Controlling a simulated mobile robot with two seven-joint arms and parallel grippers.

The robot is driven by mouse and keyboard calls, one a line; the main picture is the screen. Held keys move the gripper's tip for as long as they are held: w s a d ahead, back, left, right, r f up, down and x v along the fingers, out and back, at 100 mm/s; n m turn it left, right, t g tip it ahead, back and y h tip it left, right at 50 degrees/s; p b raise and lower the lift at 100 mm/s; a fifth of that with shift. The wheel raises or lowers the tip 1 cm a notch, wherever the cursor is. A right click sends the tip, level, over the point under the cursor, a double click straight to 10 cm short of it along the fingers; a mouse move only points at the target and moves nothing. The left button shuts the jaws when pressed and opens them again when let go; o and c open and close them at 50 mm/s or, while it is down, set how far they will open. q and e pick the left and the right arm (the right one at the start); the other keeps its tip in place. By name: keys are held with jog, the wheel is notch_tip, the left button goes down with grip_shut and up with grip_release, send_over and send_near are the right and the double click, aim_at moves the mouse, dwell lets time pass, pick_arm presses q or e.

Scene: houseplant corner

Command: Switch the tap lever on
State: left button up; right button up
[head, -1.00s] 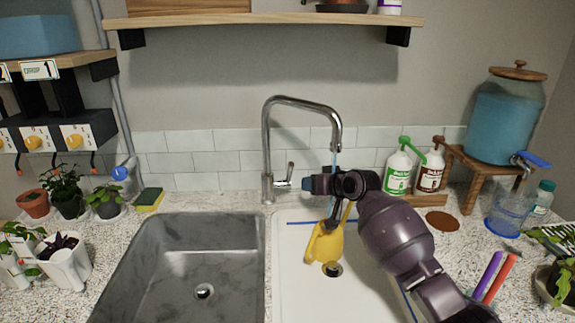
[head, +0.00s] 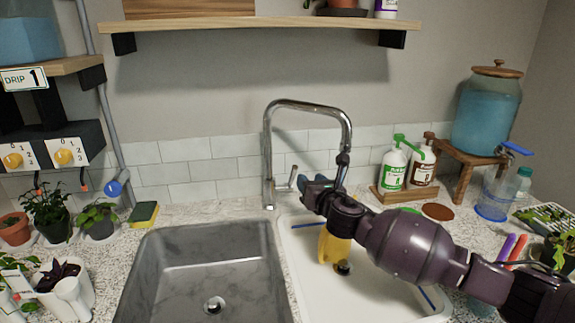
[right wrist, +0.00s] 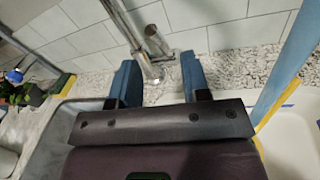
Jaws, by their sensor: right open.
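The chrome tap (head: 268,160) rises behind the two sinks, its spout arching over the right basin. Its lever (head: 293,178) is a short stub on the right side of the tap's base. My right gripper (head: 316,183) is open and empty, just right of the lever in the head view. In the right wrist view the blue fingers are spread, and the lever (right wrist: 156,42) shows beyond them, between their tips; no contact is visible. A yellow watering can (head: 335,247) stands in the right basin under the spout, partly hidden by my right arm. My left gripper is out of view.
A dark sink (head: 160,270) lies left of the white basin (head: 300,262). A sponge (head: 143,213) sits on the left counter. Green (head: 393,170) and brown (head: 423,166) bottles stand at the back right. A shelf (head: 250,32) hangs above the tap.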

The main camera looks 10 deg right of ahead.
aim_at(296, 170)
jog(key=w+n+b, duration=0.1)
jog(key=w, duration=0.2)
jog(key=w+a+n, duration=0.1)
jog(key=w, duration=0.2)
jog(key=w+a+b, duration=0.1)
jog(key=w, duration=0.2)
jog(key=shift+a+f+n+y+b, duration=0.25)
jog(key=shift+f+n+y+b, duration=0.05)
jog(key=shift+n+b, duration=0.1)
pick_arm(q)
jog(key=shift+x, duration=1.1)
pick_arm(e)
jog(key=shift+w+a+r, duration=0.15)
jog(key=shift+w+r, duration=0.05)
jog(key=shift+w, duration=0.4)
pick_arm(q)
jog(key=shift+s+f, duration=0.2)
pick_arm(e)
jog(key=c, duration=0.7)
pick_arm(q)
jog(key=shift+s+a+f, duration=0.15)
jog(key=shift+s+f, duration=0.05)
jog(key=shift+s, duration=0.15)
pick_arm(e)
grip_shut()
